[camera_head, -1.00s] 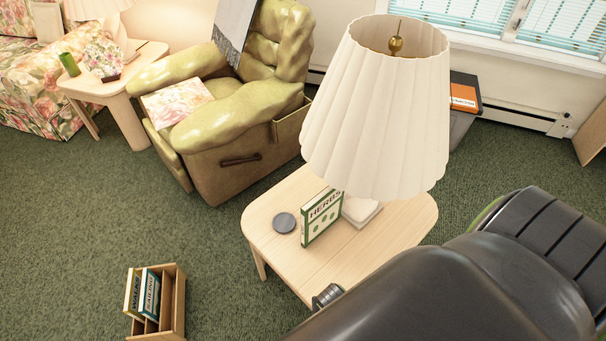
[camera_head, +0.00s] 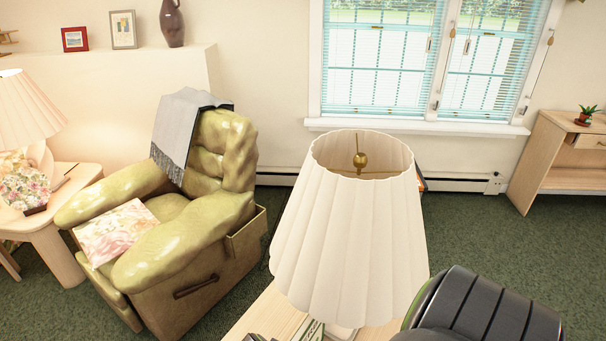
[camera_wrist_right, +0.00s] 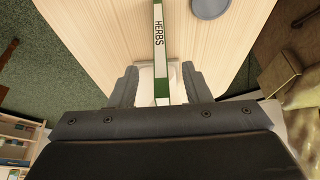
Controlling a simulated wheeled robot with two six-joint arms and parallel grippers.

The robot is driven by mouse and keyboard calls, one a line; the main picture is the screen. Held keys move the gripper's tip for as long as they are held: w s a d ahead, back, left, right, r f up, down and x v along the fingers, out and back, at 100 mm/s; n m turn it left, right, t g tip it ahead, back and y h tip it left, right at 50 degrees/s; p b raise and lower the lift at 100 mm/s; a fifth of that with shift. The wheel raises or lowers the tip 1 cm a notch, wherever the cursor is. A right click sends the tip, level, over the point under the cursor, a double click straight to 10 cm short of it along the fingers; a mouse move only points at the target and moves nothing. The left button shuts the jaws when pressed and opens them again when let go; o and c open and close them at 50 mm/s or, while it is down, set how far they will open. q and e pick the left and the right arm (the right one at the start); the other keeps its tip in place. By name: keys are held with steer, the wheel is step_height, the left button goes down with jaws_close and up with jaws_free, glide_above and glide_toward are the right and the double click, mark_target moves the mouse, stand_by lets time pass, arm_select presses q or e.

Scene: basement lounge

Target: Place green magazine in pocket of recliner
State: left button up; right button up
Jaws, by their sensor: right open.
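The green and white HERBS magazine (camera_wrist_right: 159,45) stands upright on its edge on the side table (camera_wrist_right: 105,40), spine towards my right wrist camera. In the head view only a strip of it (camera_head: 311,330) shows below the lamp shade. My right gripper (camera_wrist_right: 160,78) is open, its two fingers on either side of the magazine's near end with gaps to both. The olive-green recliner (camera_head: 165,255) stands to the left of the lamp. Its side pocket (camera_head: 246,234) is on the side facing the lamp, near the backrest. My left gripper is out of view.
A pleated lamp (camera_head: 345,245) stands on the side table and hides much of its top. A round grey coaster (camera_wrist_right: 211,7) lies near the magazine. A floral cushion (camera_head: 115,232) and grey throw (camera_head: 180,125) are on the recliner. Open carpet (camera_head: 465,225) lies right of the lamp.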

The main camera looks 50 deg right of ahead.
mark_target(301, 331)
steer(key=d, duration=0.3)
steer(key=d+p, duration=0.1)
steer(key=shift+w+d+r, duration=0.15)
steer(key=shift+w+d, duration=0.05)
steer(key=shift+w, duration=0.05)
steer(key=shift+w+d+f, duration=0.2)
steer(key=shift+w+d, duration=0.05)
steer(key=shift+d, duration=0.2)
steer(key=d, duration=0.1)
steer(key=d+p, duration=0.1)
steer(key=d, duration=0.1)
steer(key=d+p, duration=0.1)
steer(key=d, duration=0.1)
steer(key=shift+w+f, duration=0.15)
steer(key=shift+w, duration=0.15)
steer(key=shift+d+f, duration=0.1)
steer(key=shift+f, duration=0.25)
steer(key=shift+f, duration=0.25)
jaws_close()
